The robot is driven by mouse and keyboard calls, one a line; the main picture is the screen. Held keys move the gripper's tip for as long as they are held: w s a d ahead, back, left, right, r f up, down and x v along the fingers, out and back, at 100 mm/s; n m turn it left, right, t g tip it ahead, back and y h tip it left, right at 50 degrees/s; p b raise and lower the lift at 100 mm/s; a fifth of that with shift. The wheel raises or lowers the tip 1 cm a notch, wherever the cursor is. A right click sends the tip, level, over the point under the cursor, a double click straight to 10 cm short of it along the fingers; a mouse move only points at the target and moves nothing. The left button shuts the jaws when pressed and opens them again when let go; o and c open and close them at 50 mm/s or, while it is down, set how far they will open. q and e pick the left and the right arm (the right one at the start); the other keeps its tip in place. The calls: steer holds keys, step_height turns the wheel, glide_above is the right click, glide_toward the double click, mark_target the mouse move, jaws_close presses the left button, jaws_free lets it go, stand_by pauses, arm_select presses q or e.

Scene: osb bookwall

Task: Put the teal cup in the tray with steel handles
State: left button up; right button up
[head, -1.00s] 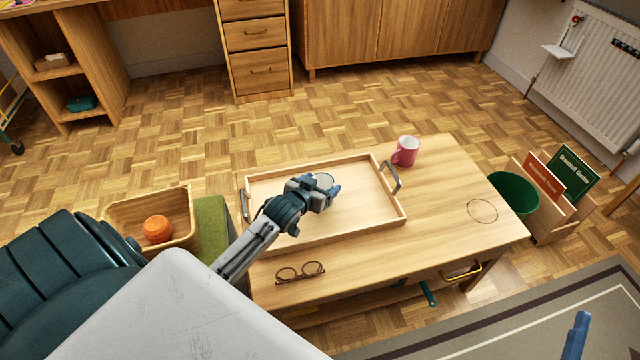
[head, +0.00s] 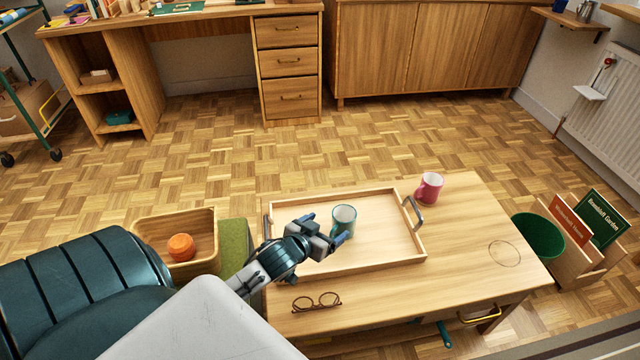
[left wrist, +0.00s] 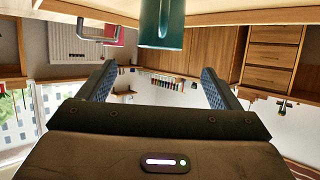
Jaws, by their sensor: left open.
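The teal cup (head: 343,219) stands upright in the wooden tray with steel handles (head: 402,257), near the middle of its floor. The tray lies on the low wooden table. My left gripper (head: 326,232) is over the tray, just left of and in front of the cup. It is open and empty. In the left wrist view, which is upside down, the cup (left wrist: 160,24) is beyond the two spread fingers (left wrist: 158,78), with a gap between. My right gripper does not show.
Glasses (head: 316,302) lie in front of the tray. A wooden box with an orange ball (head: 181,247) is at the left. A green bin (head: 538,236) stands right of the table.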

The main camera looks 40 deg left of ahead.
arm_select(q)
steer(key=s+d+r+h, duration=0.1)
steer(key=s+d+r, duration=0.2)
steer(key=s+d, duration=0.3)
steer(key=s+d+r+h, duration=0.1)
steer(key=s+d+r, duration=0.2)
steer(key=s+d, duration=0.4)
steer(key=shift+s+d+m+h, duration=0.2)
steer(key=shift+s+m+h, duration=0.2)
steer(key=shift+s, duration=0.55)
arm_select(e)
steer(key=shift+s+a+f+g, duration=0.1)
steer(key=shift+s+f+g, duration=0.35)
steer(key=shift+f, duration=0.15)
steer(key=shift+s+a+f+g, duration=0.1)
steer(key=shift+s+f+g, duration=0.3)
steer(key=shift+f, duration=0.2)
